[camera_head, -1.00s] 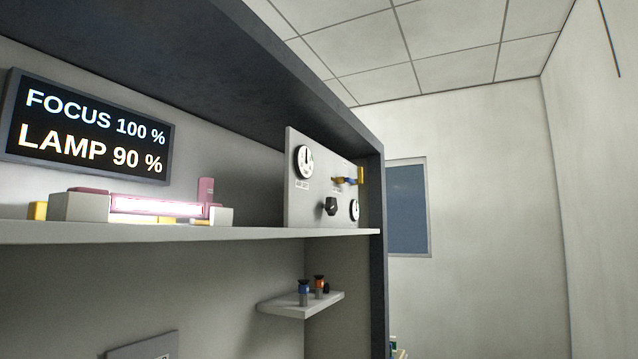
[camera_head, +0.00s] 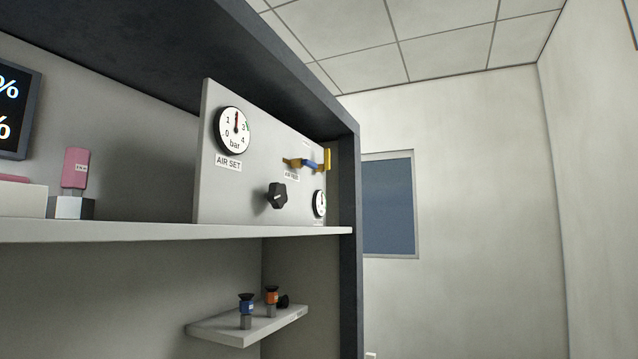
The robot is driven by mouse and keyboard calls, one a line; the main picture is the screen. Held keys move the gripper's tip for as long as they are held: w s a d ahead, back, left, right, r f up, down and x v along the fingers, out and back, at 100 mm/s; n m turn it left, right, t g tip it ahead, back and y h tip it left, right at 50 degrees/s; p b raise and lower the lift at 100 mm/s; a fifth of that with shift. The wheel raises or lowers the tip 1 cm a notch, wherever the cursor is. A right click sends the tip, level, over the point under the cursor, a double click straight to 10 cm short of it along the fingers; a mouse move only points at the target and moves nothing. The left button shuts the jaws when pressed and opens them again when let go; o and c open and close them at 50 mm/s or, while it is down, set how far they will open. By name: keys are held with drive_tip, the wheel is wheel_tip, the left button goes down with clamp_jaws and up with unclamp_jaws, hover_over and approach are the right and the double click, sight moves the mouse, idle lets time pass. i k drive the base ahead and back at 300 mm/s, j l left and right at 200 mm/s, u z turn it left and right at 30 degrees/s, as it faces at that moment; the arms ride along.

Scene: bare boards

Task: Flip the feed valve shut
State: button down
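The feed valve (camera_head: 311,164) is on the upper right of a light grey panel, above a small label that seems to read AIR FEED. It has a blue lever and brass-yellow ends, and the lever lies roughly along the pipe line, as far as I can tell at this slant. The panel (camera_head: 217,193) stands on the shelf at its right end. My gripper is not in view.
The panel also carries an AIR SET gauge (camera_head: 234,131), a black knob (camera_head: 277,196) and a smaller gauge (camera_head: 320,204). Below, a small shelf (camera_head: 222,331) holds a blue-banded (camera_head: 246,308) and an orange-banded piece (camera_head: 272,297). A dark cabinet edge (camera_head: 348,280) borders the right.

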sight(300, 162)
drive_tip(key=i+l, duration=0.3)
drive_tip(key=i, duration=0.15)
drive_tip(key=i+l+z, duration=0.1)
drive_tip(key=i+l, duration=0.15)
drive_tip(key=i, duration=0.25)
drive_tip(key=i+l, duration=0.25)
drive_tip(key=i, duration=0.2)
drive_tip(key=z, duration=0.05)
